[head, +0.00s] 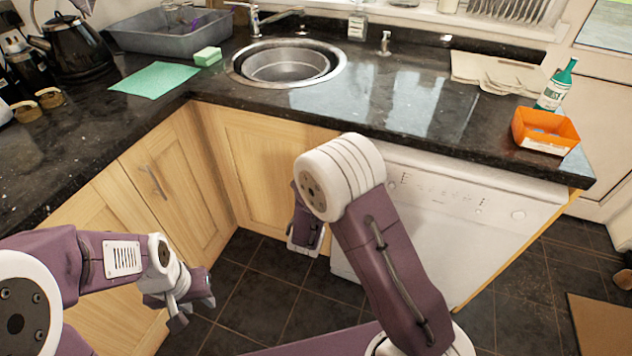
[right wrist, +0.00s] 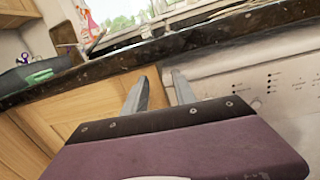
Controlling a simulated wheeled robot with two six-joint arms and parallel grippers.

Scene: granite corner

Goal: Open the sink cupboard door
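The sink cupboard door (head: 262,160) is pale wood with a framed panel, under the sink (head: 288,66). It looks closed; its right part is hidden behind my right arm, and I see no handle on it. The door also shows in the right wrist view (right wrist: 85,108), left of the fingers. My right gripper (head: 305,238) hangs low in front of the door's right side. Its two fingers (right wrist: 160,82) are apart with nothing between them; contact with the door cannot be told. My left gripper (head: 188,308) is low at the left, its fingers apart and empty, away from the sink door.
A white dishwasher (head: 450,215) stands right of the sink cupboard. Another cupboard door with a bar handle (head: 152,182) is at the left. The dark worktop (head: 410,105) overhangs both. The tiled floor (head: 265,295) between my arms is clear.

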